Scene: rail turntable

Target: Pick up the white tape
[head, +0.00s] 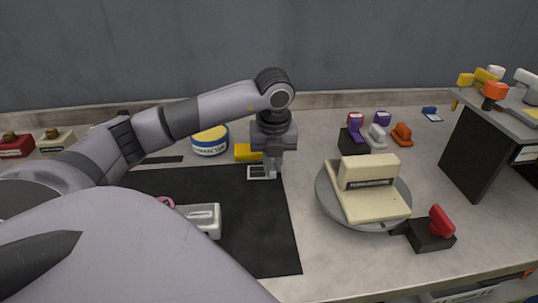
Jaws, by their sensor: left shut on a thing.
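My left gripper (272,172) points straight down at the back right part of the black mat (240,235). It is shut on a small, flat white thing with a dark middle, which looks like the white tape (254,177). The tape is at the mat's back edge, in front of a yellow block. The fingers cover its right part, and I cannot tell whether it is clear of the surface. My right gripper is not in view.
A round grey turntable (324,205) carrying a cream block (370,172) stands to the right. A red-handled black block (430,236) is beside it. A blue, white and yellow tub (209,141) stands behind the mat. A dark shelf (478,150) stands at right.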

